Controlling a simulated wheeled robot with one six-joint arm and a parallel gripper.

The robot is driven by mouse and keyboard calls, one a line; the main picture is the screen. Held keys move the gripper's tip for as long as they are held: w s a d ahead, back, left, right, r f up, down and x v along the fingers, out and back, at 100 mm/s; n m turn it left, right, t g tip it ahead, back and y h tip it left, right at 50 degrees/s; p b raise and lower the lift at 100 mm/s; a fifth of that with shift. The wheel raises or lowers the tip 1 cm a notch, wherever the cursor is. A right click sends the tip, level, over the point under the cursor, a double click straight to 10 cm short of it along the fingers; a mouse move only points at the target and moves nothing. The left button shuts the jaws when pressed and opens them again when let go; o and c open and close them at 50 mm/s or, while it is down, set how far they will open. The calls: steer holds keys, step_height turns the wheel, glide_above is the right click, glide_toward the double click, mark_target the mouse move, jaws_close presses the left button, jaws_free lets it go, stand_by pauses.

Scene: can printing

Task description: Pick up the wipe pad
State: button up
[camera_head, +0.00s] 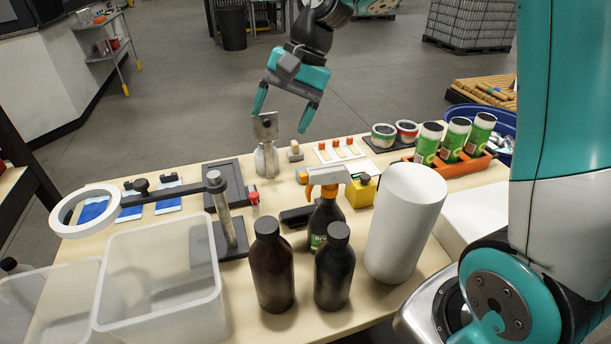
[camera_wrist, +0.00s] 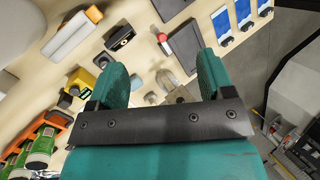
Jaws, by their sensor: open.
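My gripper (camera_head: 282,112) is open and empty above the far edge of the table, with its teal fingers pointing down. A small beige block with a darker face (camera_head: 294,152), which may be the wipe pad, sits on the table below the right finger. It also seems to show between the fingers in the wrist view (camera_wrist: 152,98), but small. Beside it on the left stands a pale rounded thing with a grey metal plate on top (camera_head: 265,128), below the gripper. In the wrist view this pale thing (camera_wrist: 166,80) lies between the fingers. Nothing touches the fingers.
Dark bottles (camera_head: 271,268), a spray bottle (camera_head: 325,215) and a white roll (camera_head: 403,225) crowd the near side. Green cans in an orange rack (camera_head: 468,165) are right.

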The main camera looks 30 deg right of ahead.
steer(key=w+d+f+m+b, duration=0.1)
steer(key=w+d+f+m, duration=0.55)
steer(key=d, duration=0.35)
steer(key=w+d+f+m, duration=0.6)
steer(key=d+m, duration=0.2)
steer(key=d, duration=0.3)
steer(key=shift+t+y, duration=0.4)
steer(key=p+x, duration=0.1)
steer(key=x, duration=1)
steer(key=shift+w, duration=0.1)
steer(key=shift+p+x, duration=1.5)
steer(key=shift+x, duration=1.7)
steer(key=shift+w+d, duration=0.1)
steer(key=shift+c, duration=0.4)
steer(key=c, duration=1)
step_height(320, 180, up, 20)
steer(key=b, duration=0.2)
steer(key=shift+b, duration=0.3)
